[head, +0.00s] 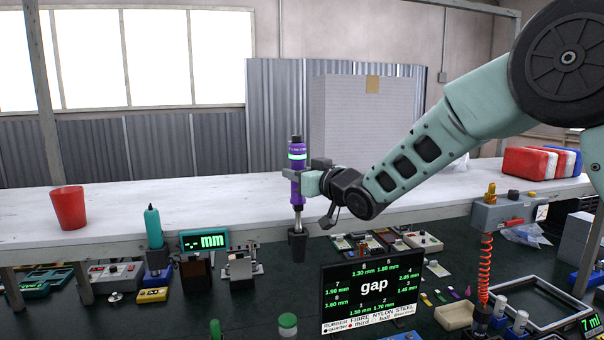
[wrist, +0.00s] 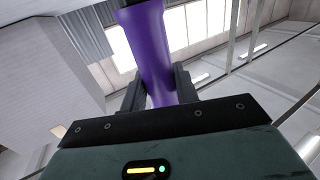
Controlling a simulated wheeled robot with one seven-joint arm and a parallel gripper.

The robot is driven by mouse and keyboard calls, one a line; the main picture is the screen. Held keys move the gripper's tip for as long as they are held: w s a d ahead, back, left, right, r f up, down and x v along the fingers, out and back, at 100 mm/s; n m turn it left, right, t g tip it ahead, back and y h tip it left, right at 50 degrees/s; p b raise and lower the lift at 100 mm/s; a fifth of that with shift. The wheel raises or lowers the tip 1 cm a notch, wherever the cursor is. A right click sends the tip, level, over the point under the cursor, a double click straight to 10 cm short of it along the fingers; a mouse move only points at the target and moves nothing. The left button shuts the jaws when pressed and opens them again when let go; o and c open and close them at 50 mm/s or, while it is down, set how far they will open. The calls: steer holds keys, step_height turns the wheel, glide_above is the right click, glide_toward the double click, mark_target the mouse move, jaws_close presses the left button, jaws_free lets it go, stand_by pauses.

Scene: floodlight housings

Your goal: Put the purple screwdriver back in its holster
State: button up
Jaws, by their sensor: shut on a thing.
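The purple screwdriver (head: 297,157) is upright in the head view, with a bright band near its top and a metal shaft below. My gripper (head: 297,175) is shut on its purple handle. In the wrist view, the purple handle (wrist: 155,50) stands between the two dark fingers, with its upper end cut off by the frame. A black tapered cup-like piece (head: 298,246) is in line under the shaft and hides its lower end. I cannot tell whether this piece is the holster or part of the tool, nor how deep the shaft sits.
A teal tool (head: 153,228) stands upright to the left, beside a green "mm" display (head: 204,240). A red cup (head: 68,208) stands on the white shelf (head: 180,205). The dark bench is crowded with small devices.

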mark_target(302, 205)
steer(key=shift+f+b, duration=3.65)
steer(key=shift+f, duration=0.1)
steer(key=o, duration=1.1)
steer(key=shift+o, duration=0.2)
steer(key=shift+f, duration=0.1)
steer(key=b+v, duration=0.6)
steer(key=v, duration=1.1)
steer(key=shift+s+d+r, duration=0.2)
steer(key=shift+d, duration=0.05)
